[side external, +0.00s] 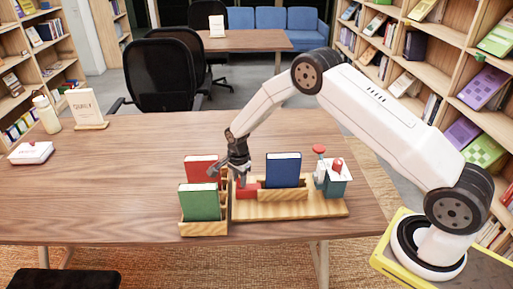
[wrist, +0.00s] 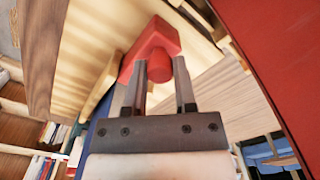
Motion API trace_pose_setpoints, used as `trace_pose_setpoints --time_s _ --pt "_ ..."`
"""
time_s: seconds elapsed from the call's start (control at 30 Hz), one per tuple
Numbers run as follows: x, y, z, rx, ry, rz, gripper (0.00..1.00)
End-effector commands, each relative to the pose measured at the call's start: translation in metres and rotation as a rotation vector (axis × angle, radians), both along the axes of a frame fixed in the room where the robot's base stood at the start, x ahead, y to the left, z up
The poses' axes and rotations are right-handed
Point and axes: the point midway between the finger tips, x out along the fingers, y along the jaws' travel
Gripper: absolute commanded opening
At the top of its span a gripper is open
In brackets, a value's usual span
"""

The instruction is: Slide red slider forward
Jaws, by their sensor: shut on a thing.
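The red slider (side external: 248,191) sits on the wooden base (side external: 290,212), left of the blue book (side external: 283,170). In the wrist view the red slider (wrist: 150,42) shows its block and a round knob. My gripper (side external: 240,180) reaches down from above to the slider, at the left end of the base. In the wrist view its fingers (wrist: 160,84) stand on either side of the knob and are shut on it. The fingers partly hide the slider in the side view.
A wooden holder (side external: 205,229) with a red book (side external: 201,169) and a green book (side external: 199,202) stands close on the left. A teal box (side external: 335,184) with red-topped items is at the right end of the base. The table's left side is mostly clear.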

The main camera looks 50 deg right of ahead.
Motion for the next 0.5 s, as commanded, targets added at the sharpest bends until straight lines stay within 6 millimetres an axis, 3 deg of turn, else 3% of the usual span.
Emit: trace_pose_setpoints --time_s 0.17,0.47,0.5 --pt "-0.0110 -0.0115 0.0004 0.000 0.003 -0.002 0.00" --pt "-0.0124 -0.0123 -0.0002 0.000 0.004 -0.001 0.00" --pt "-0.0124 -0.0123 -0.0002 0.000 0.004 -0.001 0.47"
